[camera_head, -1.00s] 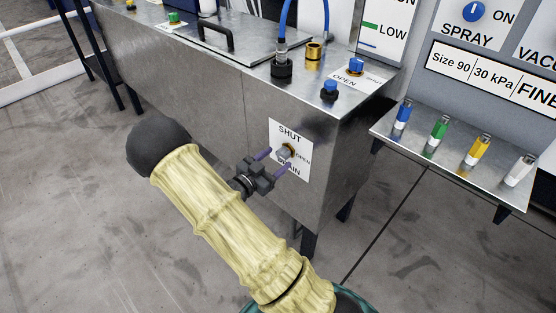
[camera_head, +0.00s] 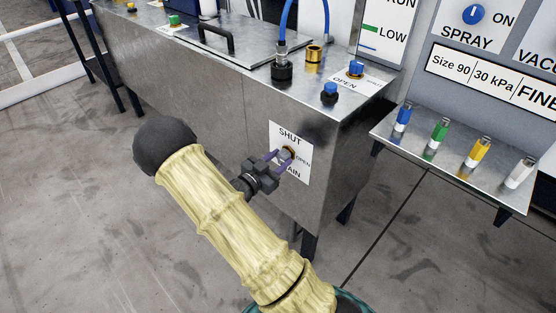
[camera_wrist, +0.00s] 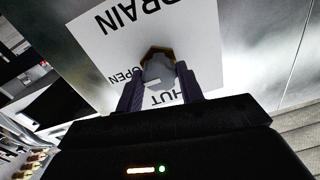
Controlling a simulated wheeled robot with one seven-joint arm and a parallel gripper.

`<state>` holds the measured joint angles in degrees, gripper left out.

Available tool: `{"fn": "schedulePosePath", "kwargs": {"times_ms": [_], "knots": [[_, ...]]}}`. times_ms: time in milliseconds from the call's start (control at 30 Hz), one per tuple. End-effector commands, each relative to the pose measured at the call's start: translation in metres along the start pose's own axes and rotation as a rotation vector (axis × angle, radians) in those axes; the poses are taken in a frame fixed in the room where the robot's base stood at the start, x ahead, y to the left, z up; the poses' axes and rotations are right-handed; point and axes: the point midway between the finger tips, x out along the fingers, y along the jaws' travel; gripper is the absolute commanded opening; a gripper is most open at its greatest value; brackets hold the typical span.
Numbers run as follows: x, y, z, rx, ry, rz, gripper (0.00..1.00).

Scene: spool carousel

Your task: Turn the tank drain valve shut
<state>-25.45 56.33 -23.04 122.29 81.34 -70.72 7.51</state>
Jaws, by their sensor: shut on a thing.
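The drain valve (camera_head: 288,153) is a small grey knob with a brass-coloured collar on the front of the metal tank (camera_head: 215,105). A white label (camera_head: 305,170) behind it reads SHUT at the top, OPEN to the right and DRAIN below, partly covered. My gripper (camera_head: 279,157) has its purple fingers shut on the knob, one on each side. In the wrist view the grey knob (camera_wrist: 158,72) stands between the two fingers (camera_wrist: 160,88), with the label upside down behind it. The fingers and wrist hide part of the knob, so its exact pointing is hard to read.
On the tank top are a blue valve (camera_head: 355,69) with an OPEN label, a blue-capped fitting (camera_head: 330,92), a brass fitting (camera_head: 313,53) and a hose connector (camera_head: 282,70). A shelf (camera_head: 470,185) with several coloured nozzles stands right. The floor in front is clear.

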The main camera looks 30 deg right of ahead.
Motion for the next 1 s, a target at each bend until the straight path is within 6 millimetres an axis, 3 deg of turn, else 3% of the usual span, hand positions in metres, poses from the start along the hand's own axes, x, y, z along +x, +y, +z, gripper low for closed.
{"fn": "schedulePosePath", "kwargs": {"times_ms": [367, 1000], "knots": [[-0.0002, -0.0006, -0.0041, -0.174, -0.007, 0.000, 0.15], [-0.0017, -0.0022, -0.0036, -0.758, -0.025, -0.001, 0.15]]}}
